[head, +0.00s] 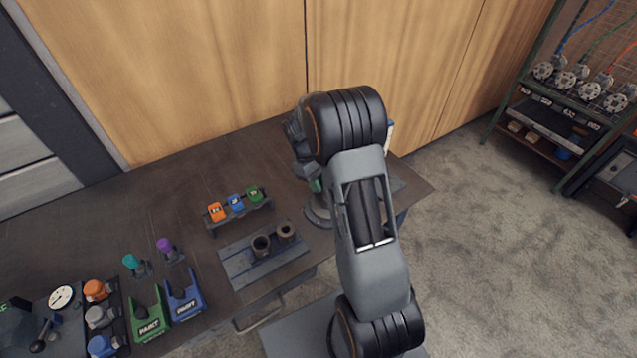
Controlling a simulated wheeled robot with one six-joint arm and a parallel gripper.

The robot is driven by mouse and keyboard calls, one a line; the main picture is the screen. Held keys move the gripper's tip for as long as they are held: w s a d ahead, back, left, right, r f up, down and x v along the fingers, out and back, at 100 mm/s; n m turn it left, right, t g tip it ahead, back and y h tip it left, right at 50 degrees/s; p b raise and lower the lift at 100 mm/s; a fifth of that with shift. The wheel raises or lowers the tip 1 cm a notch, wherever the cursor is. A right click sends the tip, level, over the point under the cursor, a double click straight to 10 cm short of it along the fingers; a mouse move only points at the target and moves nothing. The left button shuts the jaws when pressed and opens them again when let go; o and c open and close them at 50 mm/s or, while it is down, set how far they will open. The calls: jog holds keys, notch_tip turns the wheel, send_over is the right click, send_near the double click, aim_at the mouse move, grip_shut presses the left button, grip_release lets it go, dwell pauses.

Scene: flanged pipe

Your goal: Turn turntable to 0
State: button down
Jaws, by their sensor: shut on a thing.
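The turntable (317,213) is a round grey disc near the right end of the dark table. My arm covers its right side, and its setting cannot be read. My gripper (308,175) is at the disc's back left, low over it and partly hidden by my wrist. It is shut on a part at the turntable, with a small green bit (316,186) showing beside it. The fingertips and the exact contact are hidden.
A rack with orange, blue and green blocks (236,200) stands left of the turntable. In front is a grey plate (240,270) with two dark cups. Green and blue holders (183,297) stand front left. A shelf (570,105) with flanged parts is far right.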

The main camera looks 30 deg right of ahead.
jog(key=c, duration=1.1)
grip_release()
jog(key=shift+o, duration=0.2)
jog(key=shift+r, duration=0.1)
jog(key=v, duration=1.3)
jog(key=shift+w+r, duration=0.25)
jog(key=shift+a, duration=0.1)
